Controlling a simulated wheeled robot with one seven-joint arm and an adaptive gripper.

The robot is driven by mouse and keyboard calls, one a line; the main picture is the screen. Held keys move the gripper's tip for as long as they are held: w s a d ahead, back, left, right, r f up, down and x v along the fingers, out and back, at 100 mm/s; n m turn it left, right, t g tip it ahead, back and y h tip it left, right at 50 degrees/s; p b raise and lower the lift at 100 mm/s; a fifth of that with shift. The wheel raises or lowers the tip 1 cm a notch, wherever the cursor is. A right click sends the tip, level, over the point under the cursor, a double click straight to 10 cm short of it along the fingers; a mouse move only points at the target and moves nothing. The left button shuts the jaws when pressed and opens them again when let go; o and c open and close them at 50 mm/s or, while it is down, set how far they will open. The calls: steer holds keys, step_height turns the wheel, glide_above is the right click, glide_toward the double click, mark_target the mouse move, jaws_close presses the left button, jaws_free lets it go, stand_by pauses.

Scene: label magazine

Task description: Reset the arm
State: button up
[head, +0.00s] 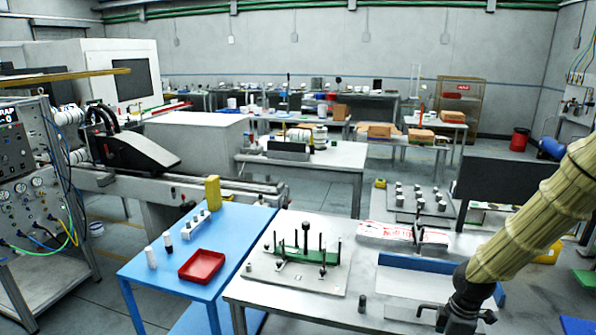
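My arm comes in from the right edge in a tan ribbed sleeve and slants down to the left. My gripper (458,322) is at its dark lower end, low over the front of the light worktable (325,312). The picture's bottom edge cuts the gripper off, so its fingertips are hidden. I see nothing held in it, but I cannot tell whether it is open or shut.
Left of my gripper, a small dark cylinder (362,303) and a plate with a green fixture (316,257) stand on the worktable. Behind my gripper is a blue-grey panel (425,264). A blue table (222,243) with a red tray (202,266) stands left.

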steer(key=s+a+f+m+b, duration=0.1)
steer(key=s+a+f+m, duration=0.1)
steer(key=s+a+f, duration=0.3)
steer(key=s+a+f+m+y+b, duration=0.1)
steer(key=s+a+f+m, duration=0.1)
steer(key=f, duration=0.5)
steer(key=s+a+f+m+b, duration=0.1)
steer(key=s+a+f+m, duration=0.1)
steer(key=s+a+f, duration=0.3)
steer(key=s+a+f+m+b, duration=0.1)
steer(key=s+f+m+b, duration=0.1)
steer(key=s+f+m, duration=0.2)
steer(key=s+a+f+m+h+b, duration=0.1)
steer(key=s+f+m, duration=0.3)
steer(key=s+f, duration=0.5)
steer(key=shift+s+f+h+b, duration=0.3)
steer(key=shift+s+f+b, duration=0.05)
steer(key=shift+s, duration=1.95)
